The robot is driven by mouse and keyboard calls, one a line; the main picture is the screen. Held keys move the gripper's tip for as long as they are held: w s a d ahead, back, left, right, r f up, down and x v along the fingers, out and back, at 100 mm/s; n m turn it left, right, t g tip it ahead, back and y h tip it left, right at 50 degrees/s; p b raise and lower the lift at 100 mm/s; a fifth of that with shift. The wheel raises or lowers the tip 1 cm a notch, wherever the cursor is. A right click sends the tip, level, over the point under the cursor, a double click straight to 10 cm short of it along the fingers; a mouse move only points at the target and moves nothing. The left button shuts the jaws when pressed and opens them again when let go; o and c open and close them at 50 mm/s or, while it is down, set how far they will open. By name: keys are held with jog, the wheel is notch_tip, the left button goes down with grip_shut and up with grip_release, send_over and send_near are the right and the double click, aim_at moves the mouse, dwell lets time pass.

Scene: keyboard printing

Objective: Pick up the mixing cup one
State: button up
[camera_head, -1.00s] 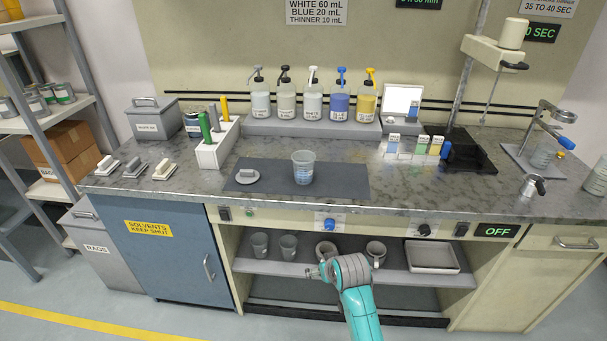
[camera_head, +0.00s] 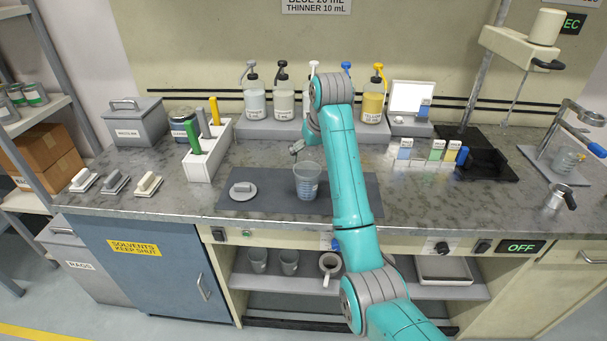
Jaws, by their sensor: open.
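A clear mixing cup (camera_head: 307,187) with blue markings stands upright on the dark grey mat (camera_head: 262,207) on the counter. Two similar clear cups, a left one (camera_head: 257,260) and a right one (camera_head: 289,262), stand on the shelf below. I see no label telling which is cup one. My gripper (camera_head: 295,149) is small in view, just above and behind the cup on the mat, at its upper left. It is open and holds nothing I can see. My teal arm passes just right of the cup and hides part of the mat.
A round lid (camera_head: 242,191) lies on the mat to the left. A white holder (camera_head: 209,153) with coloured handles stands further left. Pump bottles (camera_head: 254,100) line the back, partly behind my arm. Small coloured boxes (camera_head: 437,150) stand to the right. A mug (camera_head: 329,265) is on the lower shelf.

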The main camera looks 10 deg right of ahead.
aim_at(306, 174)
jog(key=x, duration=1)
jog(key=shift+a+f, duration=0.1)
jog(key=shift+f, duration=0.25)
jog(key=c, duration=1)
